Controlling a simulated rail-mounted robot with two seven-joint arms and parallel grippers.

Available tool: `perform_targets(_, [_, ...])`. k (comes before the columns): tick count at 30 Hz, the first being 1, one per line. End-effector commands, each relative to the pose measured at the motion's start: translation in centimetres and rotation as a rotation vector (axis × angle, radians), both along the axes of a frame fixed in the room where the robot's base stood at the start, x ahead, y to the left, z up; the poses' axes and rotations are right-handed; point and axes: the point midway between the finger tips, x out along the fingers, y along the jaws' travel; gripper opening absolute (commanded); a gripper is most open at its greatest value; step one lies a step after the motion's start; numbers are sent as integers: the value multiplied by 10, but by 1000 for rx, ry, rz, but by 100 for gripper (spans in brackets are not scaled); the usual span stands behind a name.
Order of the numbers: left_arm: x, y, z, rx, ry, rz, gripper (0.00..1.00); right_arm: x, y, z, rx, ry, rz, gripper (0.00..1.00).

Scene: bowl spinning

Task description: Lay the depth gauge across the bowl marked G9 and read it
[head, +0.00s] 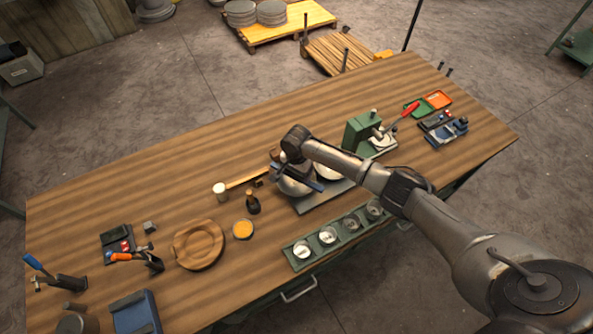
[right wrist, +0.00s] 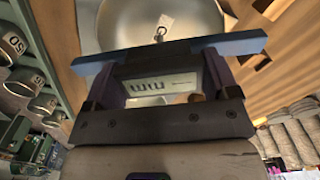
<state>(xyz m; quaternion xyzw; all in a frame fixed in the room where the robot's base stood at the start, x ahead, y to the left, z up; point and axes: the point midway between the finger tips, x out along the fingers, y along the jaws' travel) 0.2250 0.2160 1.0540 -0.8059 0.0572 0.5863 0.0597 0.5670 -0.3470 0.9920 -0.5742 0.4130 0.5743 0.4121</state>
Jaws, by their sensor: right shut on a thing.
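My right gripper (head: 297,176) is shut on the depth gauge, a blue bar (right wrist: 170,58) that lies crosswise in the jaws. Its white plate with "mm" (right wrist: 160,87) shows between the fingers in the right wrist view. A shiny metal bowl (head: 293,187) is below the gripper, partly hidden by it. In the right wrist view this bowl (right wrist: 185,15) lies beyond the bar and bears a tag with a G; the rest of the tag is covered. I cannot tell whether the bar touches the rim. My left gripper is not in view.
A second bowl (head: 330,173) stands close on the same grey tray (head: 312,203). A green rack (head: 340,237) of round cups lies in front. A green press (head: 362,132) stands behind to the right.

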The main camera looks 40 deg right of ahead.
Motion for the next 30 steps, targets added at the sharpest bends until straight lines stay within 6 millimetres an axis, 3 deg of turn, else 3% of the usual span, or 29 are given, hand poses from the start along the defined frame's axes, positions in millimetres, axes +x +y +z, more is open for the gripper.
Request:
perform_targets(28, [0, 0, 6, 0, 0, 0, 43, 0, 0, -4, 0, -1, 0, 50])
perform_targets(29, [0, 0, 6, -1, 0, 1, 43, 0, 0, -4, 0, -1, 0, 82])
perform_targets(30, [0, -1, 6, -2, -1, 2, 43, 0, 0, -4, 0, -1, 0, 85])
